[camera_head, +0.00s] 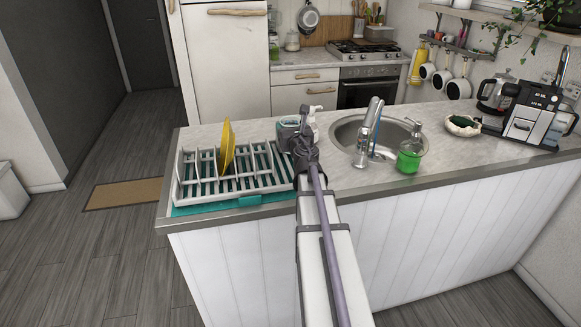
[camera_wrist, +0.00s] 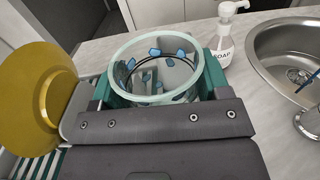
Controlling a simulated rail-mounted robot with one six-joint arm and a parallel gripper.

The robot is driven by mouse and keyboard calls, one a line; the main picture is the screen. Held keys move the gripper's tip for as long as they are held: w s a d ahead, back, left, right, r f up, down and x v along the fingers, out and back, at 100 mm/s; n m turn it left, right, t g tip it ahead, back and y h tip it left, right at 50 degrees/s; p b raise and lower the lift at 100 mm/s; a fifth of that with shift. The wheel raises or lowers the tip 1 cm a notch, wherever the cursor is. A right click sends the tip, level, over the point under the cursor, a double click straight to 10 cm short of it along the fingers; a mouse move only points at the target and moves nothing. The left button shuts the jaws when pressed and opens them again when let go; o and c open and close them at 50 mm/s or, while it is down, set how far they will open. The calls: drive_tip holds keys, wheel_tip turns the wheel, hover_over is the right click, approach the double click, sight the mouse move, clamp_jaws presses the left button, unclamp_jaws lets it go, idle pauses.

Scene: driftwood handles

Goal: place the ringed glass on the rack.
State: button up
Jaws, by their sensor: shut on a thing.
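The ringed glass (camera_wrist: 122,58) is clear, with a pale rim, a thin dark ring and blue patches. It sits between the green fingers of my gripper (camera_wrist: 165,85) in the wrist view, mouth toward the camera. In the head view my gripper (camera_head: 302,148) is over the counter at the right end of the rack, and the glass (camera_head: 287,124) shows partly behind it. The white dish rack (camera_head: 187,181) stands on a teal tray at the counter's left end. Whether the glass touches anything below is hidden.
A yellow plate (camera_head: 227,146) stands upright in the rack; it is close left of my gripper in the wrist view (camera_wrist: 28,95). A white soap bottle (camera_wrist: 224,38) stands just beyond the glass. The sink (camera_head: 400,133), tap (camera_head: 369,130) and green soap dispenser (camera_head: 410,152) are to the right.

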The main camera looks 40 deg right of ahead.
wheel_tip(320, 180, down, 8)
drive_tip(key=b, duration=0.6)
drive_tip(key=shift+r, duration=0.25)
drive_tip(key=shift+f, duration=0.25)
drive_tip(key=o, duration=1.1)
drive_tip(key=shift+r, duration=0.1)
drive_tip(key=shift+r+p, duration=0.2)
drive_tip(key=shift+p, duration=0.1)
drive_tip(key=v, duration=1.2)
